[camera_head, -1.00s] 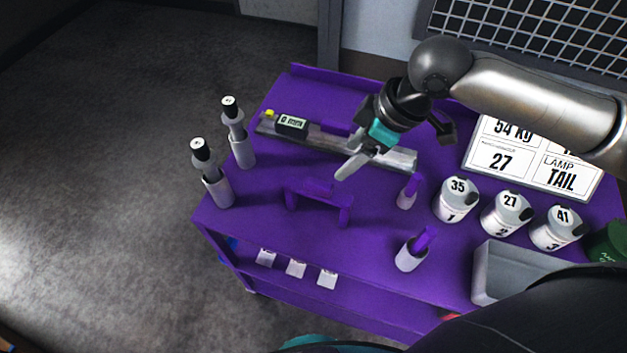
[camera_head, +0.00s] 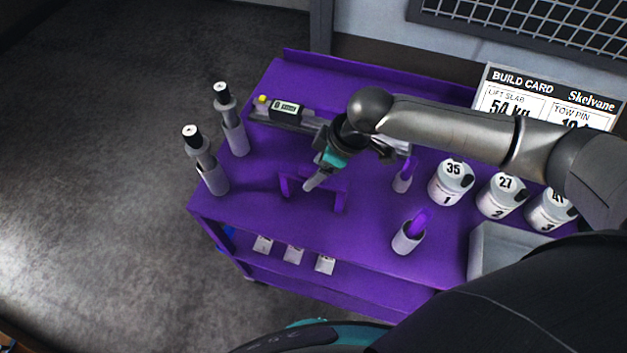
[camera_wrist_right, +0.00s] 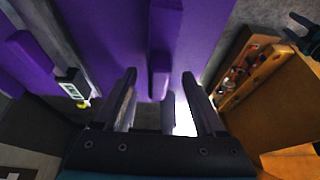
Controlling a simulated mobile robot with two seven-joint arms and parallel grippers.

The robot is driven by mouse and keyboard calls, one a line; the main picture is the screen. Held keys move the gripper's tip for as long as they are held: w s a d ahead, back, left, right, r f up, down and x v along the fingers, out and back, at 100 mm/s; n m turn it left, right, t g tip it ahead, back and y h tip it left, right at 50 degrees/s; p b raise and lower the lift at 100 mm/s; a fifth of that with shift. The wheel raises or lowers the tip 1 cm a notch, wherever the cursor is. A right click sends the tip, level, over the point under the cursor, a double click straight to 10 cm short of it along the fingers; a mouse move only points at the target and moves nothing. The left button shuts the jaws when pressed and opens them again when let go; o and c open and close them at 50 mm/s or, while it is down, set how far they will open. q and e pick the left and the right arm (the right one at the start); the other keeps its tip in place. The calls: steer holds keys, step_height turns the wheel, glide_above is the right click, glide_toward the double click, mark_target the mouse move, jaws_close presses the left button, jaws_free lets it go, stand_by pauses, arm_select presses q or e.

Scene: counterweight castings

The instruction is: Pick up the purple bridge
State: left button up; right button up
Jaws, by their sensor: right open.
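The purple bridge (camera_head: 339,196) stands on the purple cart top (camera_head: 290,222) near its front middle. My right gripper (camera_head: 310,184) is over it and hides part of its top bar in the head view. In the right wrist view, a raised purple bar, apparently the bridge (camera_wrist_right: 160,72), lies between the two open fingers of my right gripper (camera_wrist_right: 161,98), nearer their tips. The fingers look apart from it, though contact is hard to judge. My left gripper is not in view.
Two grey posts (camera_head: 212,178) stand at the left edge. White numbered canisters (camera_head: 451,184), a grey bin (camera_head: 492,255) and a build card (camera_head: 500,92) are to the right. Two cups with purple pieces (camera_head: 407,238) stand right of the bridge. A scale-like bar (camera_head: 262,115) lies behind.

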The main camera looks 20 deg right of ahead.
steer(key=shift+x, duration=0.95)
jaws_close()
